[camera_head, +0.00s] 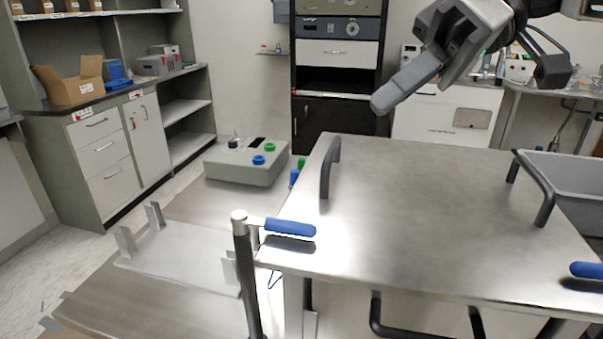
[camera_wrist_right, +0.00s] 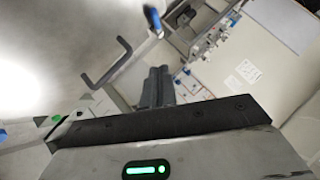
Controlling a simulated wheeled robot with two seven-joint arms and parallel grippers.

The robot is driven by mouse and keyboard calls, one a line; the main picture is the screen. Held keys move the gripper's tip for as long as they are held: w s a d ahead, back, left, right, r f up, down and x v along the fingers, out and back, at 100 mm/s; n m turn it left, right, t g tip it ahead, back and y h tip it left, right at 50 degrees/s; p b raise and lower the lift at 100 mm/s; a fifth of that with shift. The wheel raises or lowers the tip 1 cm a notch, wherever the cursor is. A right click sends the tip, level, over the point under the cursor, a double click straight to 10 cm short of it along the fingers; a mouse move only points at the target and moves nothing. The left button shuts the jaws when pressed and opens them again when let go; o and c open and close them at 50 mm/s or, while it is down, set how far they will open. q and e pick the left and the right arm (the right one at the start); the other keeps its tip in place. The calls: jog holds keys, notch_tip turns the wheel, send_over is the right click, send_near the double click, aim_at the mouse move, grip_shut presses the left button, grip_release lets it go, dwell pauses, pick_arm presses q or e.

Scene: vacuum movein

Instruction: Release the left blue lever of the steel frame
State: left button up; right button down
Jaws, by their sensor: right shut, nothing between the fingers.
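The left blue lever (camera_head: 290,228) sticks out to the right from a silver-capped dark post (camera_head: 246,280), over the near left corner of the steel-topped box (camera_head: 430,225). A second blue lever (camera_head: 587,270) shows at the right edge. My right gripper (camera_head: 382,102) is shut and empty, high above the far side of the steel top, well apart from the left lever. Its fingers (camera_wrist_right: 157,85) also show closed together in the right wrist view. A blue lever (camera_wrist_right: 154,21) appears there beyond them, but I cannot tell which one. My left gripper is out of view.
Two dark handles, a left one (camera_head: 329,168) and a right one (camera_head: 533,188), rise from the steel top. A grey control box (camera_head: 240,168) with coloured knobs stands behind at left. A grey bin (camera_head: 570,178) is at right. The metal bench (camera_head: 170,255) at left is mostly clear.

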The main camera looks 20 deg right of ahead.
send_near(273, 228)
jog(key=w+a, duration=0.2)
jog(key=w, duration=0.1)
jog(key=shift+a+b, duration=0.3)
jog(key=shift+s+a+f, duration=0.15)
jog(key=shift+s+f, duration=0.1)
jog(key=shift+f, duration=0.2)
jog(key=shift+s+a+f, duration=0.2)
jog(key=shift+s+f, duration=0.1)
jog(key=shift+f, duration=0.1)
jog(key=shift+s+a+f, duration=0.25)
jog(key=shift+s+f, duration=0.1)
jog(key=shift+f, duration=0.25)
jog(key=shift+w, duration=0.1)
